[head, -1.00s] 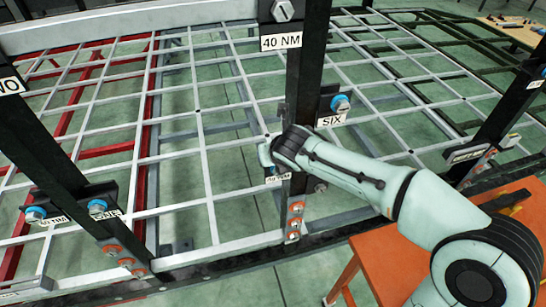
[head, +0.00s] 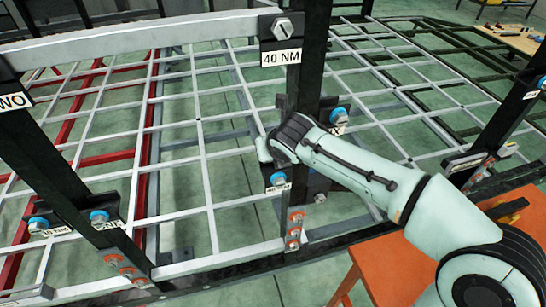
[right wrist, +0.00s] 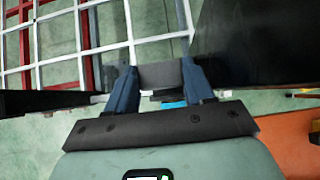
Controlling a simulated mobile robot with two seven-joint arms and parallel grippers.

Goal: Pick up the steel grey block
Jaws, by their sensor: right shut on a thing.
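The steel grey block (right wrist: 160,76) shows in the right wrist view as a flat dark-grey piece between my right gripper's two blue fingers. My right gripper (right wrist: 162,80) is shut on it, with a finger against each side. In the head view my right arm reaches in from the right to the black middle post, and its wrist hides the fingers and the block. My left gripper is in neither view.
The black middle post (head: 300,95) carries a 40 NM label (head: 281,58) and blue-capped bolts. A light grid frame (head: 200,130) lies behind it. An orange table (head: 395,265) stands below my right arm. A wooden bench (head: 505,38) is far back right.

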